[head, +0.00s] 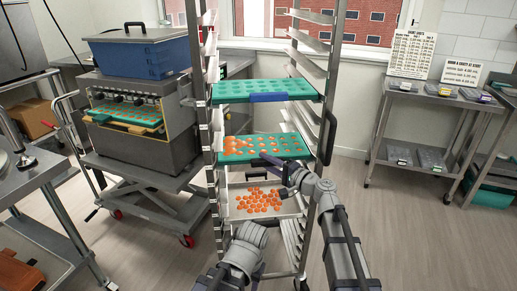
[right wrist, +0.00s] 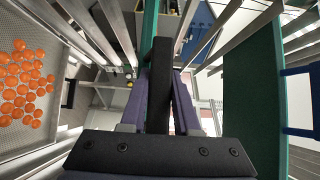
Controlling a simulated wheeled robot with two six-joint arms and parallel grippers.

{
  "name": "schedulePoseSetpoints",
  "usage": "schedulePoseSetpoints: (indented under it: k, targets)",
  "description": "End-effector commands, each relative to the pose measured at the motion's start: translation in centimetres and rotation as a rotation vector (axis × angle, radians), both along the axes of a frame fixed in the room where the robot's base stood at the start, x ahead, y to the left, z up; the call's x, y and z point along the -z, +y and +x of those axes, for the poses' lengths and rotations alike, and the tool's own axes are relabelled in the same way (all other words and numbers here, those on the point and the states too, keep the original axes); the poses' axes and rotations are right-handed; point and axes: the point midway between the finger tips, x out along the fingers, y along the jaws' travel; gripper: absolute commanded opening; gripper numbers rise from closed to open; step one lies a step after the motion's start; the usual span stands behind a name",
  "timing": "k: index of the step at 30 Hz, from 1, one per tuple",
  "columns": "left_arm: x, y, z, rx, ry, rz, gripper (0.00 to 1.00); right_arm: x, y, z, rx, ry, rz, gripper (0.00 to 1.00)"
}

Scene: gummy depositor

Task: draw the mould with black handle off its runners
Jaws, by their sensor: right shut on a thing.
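The mould with the black handle is a green tray with orange gummies (head: 240,157), lying level in the rack below another mould. In the right wrist view its green edge (right wrist: 150,22) shows edge-on. My right gripper (head: 268,160) is at its front edge and hides most of the handle in the head view. In the right wrist view the black handle (right wrist: 161,75) stands between the gripper's purple fingers (right wrist: 160,100), which are shut on it. Only links of my left arm show at the bottom of the head view; I do not see its gripper.
Above is an empty green mould (head: 228,92) with a blue handle (head: 268,97). Below is a tray of loose orange gummies (head: 235,187). The rack uprights (head: 327,120) stand close on both sides. The depositor (head: 150,145) is left; floor is free at right.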

Motion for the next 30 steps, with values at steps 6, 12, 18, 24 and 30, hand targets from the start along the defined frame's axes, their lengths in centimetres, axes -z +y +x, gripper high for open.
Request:
schedulePoseSetpoints:
  k: [6,12,18,24,30]
  targets:
    - [0.0,0.0,0.0,0.000,0.000,0.000,0.50,0.0,-0.1,-0.4,0.000,0.000,-0.001,0.00]
    - [0.0,0.0,0.0,0.000,0.000,0.000,0.50,0.0,-0.3,-1.9,0.000,0.000,-0.001,0.00]
    - [-0.1,0.0,0.0,0.000,0.000,0.000,0.50,-0.1,-0.6,-3.6,0.000,0.000,-0.001,0.00]
    - [-0.1,0.0,0.0,0.000,0.000,0.000,0.50,-0.1,-0.9,-5.3,0.000,-0.001,-0.001,0.00]
    - [-0.2,0.0,0.0,0.000,0.000,0.000,0.50,-0.2,-1.2,-7.0,0.000,0.000,0.000,0.00]
